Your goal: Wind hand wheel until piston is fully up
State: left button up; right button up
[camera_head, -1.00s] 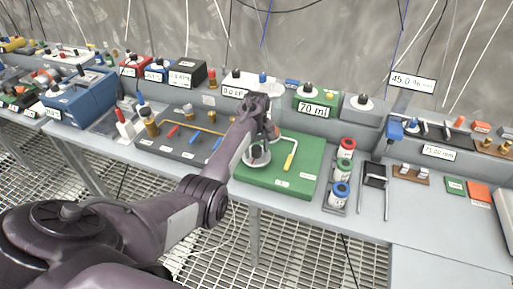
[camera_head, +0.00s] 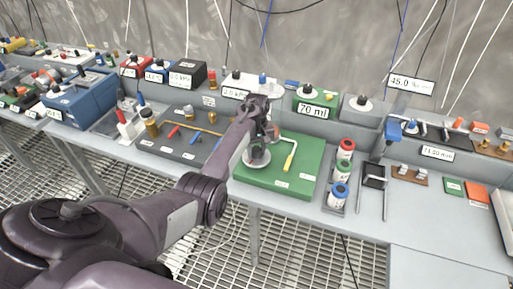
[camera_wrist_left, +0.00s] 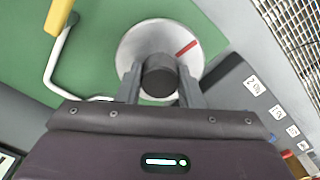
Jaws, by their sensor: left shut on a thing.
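The hand wheel is a pale grey disc (camera_wrist_left: 135,47) with a red mark and a dark central knob (camera_wrist_left: 159,78). It sits on the green board (camera_head: 300,158), and its rim also shows in the head view (camera_head: 257,163). My left gripper (camera_wrist_left: 161,88) is shut on the dark knob, one finger on each side. In the head view my left gripper (camera_head: 258,135) is above the wheel and hides part of it. A white bent rod with a yellow handle (camera_head: 290,161) stands beside the wheel. I cannot make out a piston. My right gripper is not in view.
A green box labelled 70 ml (camera_head: 314,101) stands behind the board. A dark panel with valves (camera_head: 180,140) is to the left. Bare bench lies at the front right.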

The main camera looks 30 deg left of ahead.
pick_arm(q)
jog(key=m+p, duration=0.1)
jog(key=m, duration=0.2)
jog(key=shift+r+m, duration=0.15)
jog(key=shift+m, duration=0.15)
jog(key=m+p, duration=0.1)
jog(key=m, duration=0.3)
jog(key=shift+m+p, duration=0.3)
jog(key=shift+p, duration=0.1)
jog(key=m, duration=1.3)
jog(key=shift+m+b, duration=0.3)
jog(key=shift+b, duration=0.05)
jog(key=m, duration=0.1)
jog(key=m+b, duration=0.1)
jog(key=m, duration=0.1)
jog(key=shift+f+m, duration=0.2)
jog(key=shift+m, duration=0.1)
jog(key=m+b, duration=0.2)
jog(key=m, duration=0.2)
jog(key=shift+m+b, duration=1.35)
jog(key=shift+m, duration=0.95)
jog(key=shift+r, duration=0.1)
